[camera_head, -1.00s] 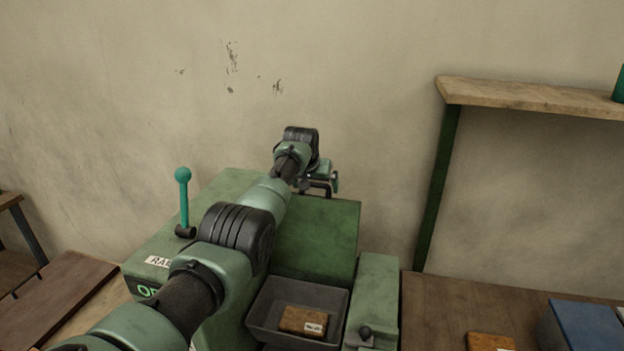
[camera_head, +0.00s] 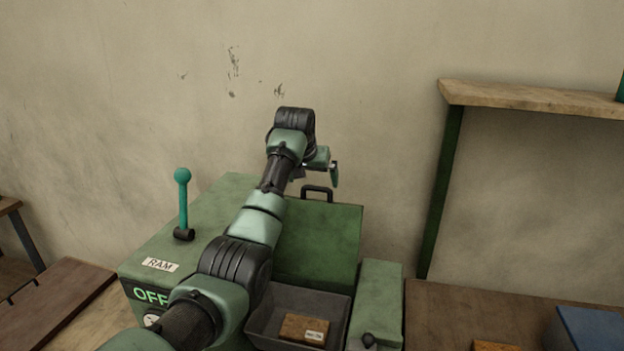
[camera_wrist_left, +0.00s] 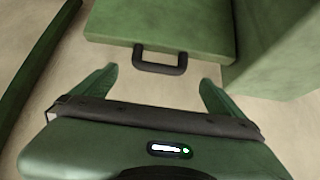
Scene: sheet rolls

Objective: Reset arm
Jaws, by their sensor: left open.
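My left arm reaches from the bottom of the head view over a green machine. My left gripper (camera_head: 327,168) is above and beside the black handle (camera_head: 317,190) on the machine's raised green lid (camera_head: 318,240). In the left wrist view my left gripper (camera_wrist_left: 157,85) has its two green fingers spread wide with nothing between them. The black handle (camera_wrist_left: 160,66) shows just beyond the fingertips, apart from them. My right gripper is in neither view.
A teal-knobbed lever (camera_head: 183,200) stands on the machine, above a RAM label and an OFF sign (camera_head: 150,296). A grey tray (camera_head: 265,325) holds a brown block (camera_head: 303,328). A wooden shelf (camera_head: 530,97) is at right. A blue box (camera_head: 588,330) sits on the bench.

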